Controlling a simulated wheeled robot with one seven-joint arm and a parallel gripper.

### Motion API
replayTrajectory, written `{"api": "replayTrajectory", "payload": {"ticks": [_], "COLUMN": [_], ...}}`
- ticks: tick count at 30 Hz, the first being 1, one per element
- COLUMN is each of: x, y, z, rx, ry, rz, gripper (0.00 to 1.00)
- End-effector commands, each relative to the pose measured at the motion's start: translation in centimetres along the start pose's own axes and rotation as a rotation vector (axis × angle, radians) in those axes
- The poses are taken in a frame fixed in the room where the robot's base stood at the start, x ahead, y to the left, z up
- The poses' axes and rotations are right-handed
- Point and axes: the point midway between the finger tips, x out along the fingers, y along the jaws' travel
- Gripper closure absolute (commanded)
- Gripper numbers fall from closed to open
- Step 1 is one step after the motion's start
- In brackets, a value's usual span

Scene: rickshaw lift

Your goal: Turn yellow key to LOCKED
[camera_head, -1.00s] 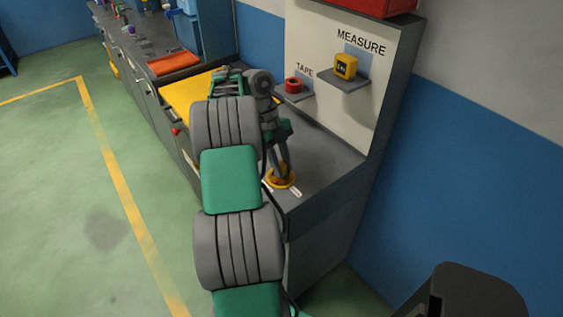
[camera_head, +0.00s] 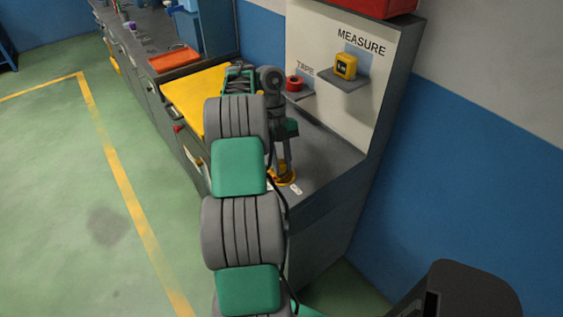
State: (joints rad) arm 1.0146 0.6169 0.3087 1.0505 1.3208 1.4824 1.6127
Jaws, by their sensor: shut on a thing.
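The yellow key (camera_head: 290,177) is at the front part of the dark grey counter top, on a round yellow base. It is small and partly hidden by my fingers. My gripper (camera_head: 284,173) points down over it and is shut on it. A small white label (camera_head: 296,189) lies on the counter just right of and in front of the key; its lettering is too small to read. I cannot tell which way the key points.
A back panel holds a red tape roll (camera_head: 294,83) and a yellow tape measure (camera_head: 345,66) on small shelves. A yellow surface (camera_head: 190,97) and an orange tray (camera_head: 174,59) lie along the bench to the left. The counter (camera_head: 328,158) right of my gripper is clear.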

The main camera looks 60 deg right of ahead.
Motion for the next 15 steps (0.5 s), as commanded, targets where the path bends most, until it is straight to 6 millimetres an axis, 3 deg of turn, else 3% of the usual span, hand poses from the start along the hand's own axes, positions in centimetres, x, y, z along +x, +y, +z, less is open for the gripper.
{"api": "replayTrajectory", "payload": {"ticks": [12,13,15], "x": [0.01,0.02,0.02], "y": [0.09,0.08,0.08], "z": [0.0,0.0,0.0], "rx": [0.099,0.098,0.098], "ry": [0.0,0.0,0.0], "rz": [0.041,0.041,0.041], "gripper": [1.0,0.74,0.69]}}
